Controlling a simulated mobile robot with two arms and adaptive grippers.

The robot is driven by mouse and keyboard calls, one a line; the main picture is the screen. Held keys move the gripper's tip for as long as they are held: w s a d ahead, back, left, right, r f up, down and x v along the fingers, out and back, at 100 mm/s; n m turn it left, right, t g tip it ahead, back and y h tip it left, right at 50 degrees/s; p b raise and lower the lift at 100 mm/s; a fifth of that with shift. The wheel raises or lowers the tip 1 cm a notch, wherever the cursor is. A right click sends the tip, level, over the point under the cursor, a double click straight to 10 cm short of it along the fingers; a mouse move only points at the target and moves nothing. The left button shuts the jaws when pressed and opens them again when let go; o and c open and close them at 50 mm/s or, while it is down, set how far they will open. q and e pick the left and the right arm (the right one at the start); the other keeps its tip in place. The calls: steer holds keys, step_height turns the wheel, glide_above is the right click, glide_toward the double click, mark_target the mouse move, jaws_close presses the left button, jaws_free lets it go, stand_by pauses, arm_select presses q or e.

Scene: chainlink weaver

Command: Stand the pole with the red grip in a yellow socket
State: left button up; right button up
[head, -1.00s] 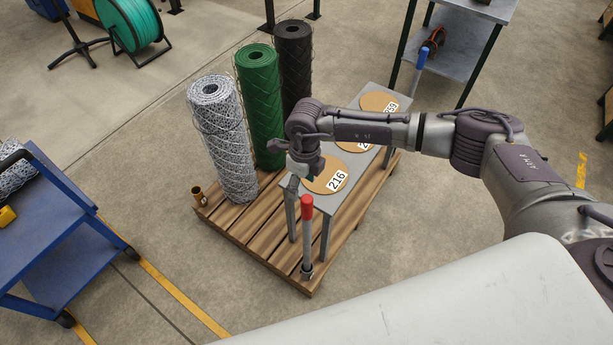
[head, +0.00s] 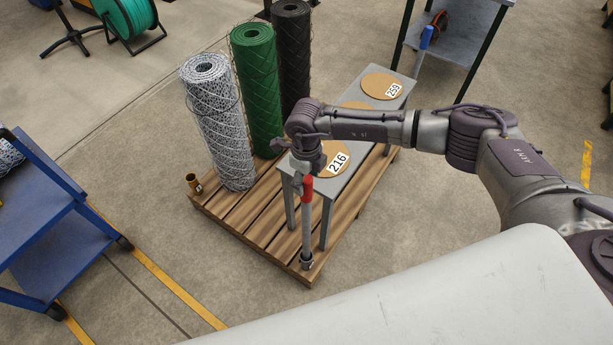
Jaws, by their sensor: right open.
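The pole with the red grip (head: 307,190) stands upright near the front corner of the wooden pallet, its foot in a grey socket (head: 306,261). A yellow socket (head: 192,182) sits at the pallet's left corner and looks empty. My right gripper (head: 302,183) is open, pointing down at the top of the red grip. The gripper overlaps the grip's upper end in the picture; I cannot tell whether the grip is between the fingers or touched. My left gripper is not in view.
White (head: 221,125), green (head: 257,90) and black (head: 291,50) mesh rolls stand on the pallet (head: 240,214). A grey bench (head: 352,172) with numbered round discs stands close behind the pole. A blue cart (head: 75,250) is at left. A blue-gripped pole (head: 425,40) is at back right.

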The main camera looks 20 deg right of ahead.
steer(key=shift+r, duration=0.1)
steer(key=c, duration=1)
steer(key=shift+w+r+p, duration=0.1)
steer(key=shift+r+p, duration=0.45)
steer(key=shift+r, duration=0.15)
steer(key=shift+r+p, duration=4.7)
steer(key=shift+r, duration=3.1)
